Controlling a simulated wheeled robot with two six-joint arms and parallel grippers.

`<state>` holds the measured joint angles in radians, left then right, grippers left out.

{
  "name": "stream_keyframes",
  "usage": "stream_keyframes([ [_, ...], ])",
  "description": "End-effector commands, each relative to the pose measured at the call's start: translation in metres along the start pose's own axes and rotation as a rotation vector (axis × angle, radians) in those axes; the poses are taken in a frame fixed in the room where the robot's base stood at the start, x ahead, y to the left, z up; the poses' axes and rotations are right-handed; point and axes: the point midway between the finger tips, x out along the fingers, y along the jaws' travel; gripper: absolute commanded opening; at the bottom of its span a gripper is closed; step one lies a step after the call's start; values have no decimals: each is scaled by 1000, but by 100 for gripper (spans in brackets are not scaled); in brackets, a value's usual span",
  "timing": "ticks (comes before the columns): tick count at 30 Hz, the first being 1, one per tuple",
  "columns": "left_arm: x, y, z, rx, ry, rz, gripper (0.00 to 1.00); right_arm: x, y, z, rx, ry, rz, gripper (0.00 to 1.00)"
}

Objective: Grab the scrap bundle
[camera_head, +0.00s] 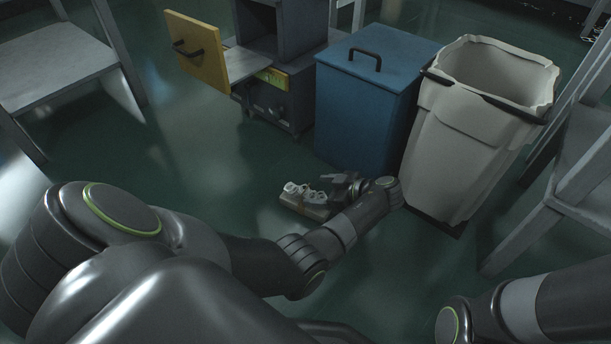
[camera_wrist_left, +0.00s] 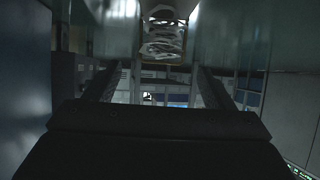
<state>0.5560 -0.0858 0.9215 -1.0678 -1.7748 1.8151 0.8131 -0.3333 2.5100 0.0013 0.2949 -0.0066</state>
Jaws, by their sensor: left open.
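The scrap bundle (camera_head: 304,197) is a small pack of pale crumpled pieces with a brownish band or base. It lies low at the floor in front of the blue bin. It also shows at the top middle of the left wrist view (camera_wrist_left: 162,38). My left gripper (camera_head: 332,187) is close to the bundle's right side in the head view, partly hidden by its own wrist. In the left wrist view its two fingers (camera_wrist_left: 158,78) stand apart with nothing between them, and the bundle is beyond the tips. My right arm shows at the bottom right, but its gripper is out of view.
A blue lidded bin (camera_head: 362,105) stands just behind the gripper. A white-lined waste bin (camera_head: 465,145) is to its right. A dark cabinet (camera_head: 272,105) with an open yellow door (camera_head: 197,52) stands at the back. Green floor (camera_head: 200,150) is clear to the left.

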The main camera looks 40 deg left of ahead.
Motion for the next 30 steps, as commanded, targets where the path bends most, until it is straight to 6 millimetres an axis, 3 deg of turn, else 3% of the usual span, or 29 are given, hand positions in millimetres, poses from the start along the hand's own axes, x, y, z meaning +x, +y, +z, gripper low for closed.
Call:
stream_keyframes([
  [15, 50, -2, -1, -2, 0, 0, 76, -33, 6, -17, 6, 6, 1, 36],
  [24, 53, -2, -3, 0, -1, 0, 76, -33, 6, -17, 6, 7, 1, 36],
  [30, 53, -2, -3, 0, -1, 1, 53, -33, 6, -17, 6, 7, 1, 36],
])
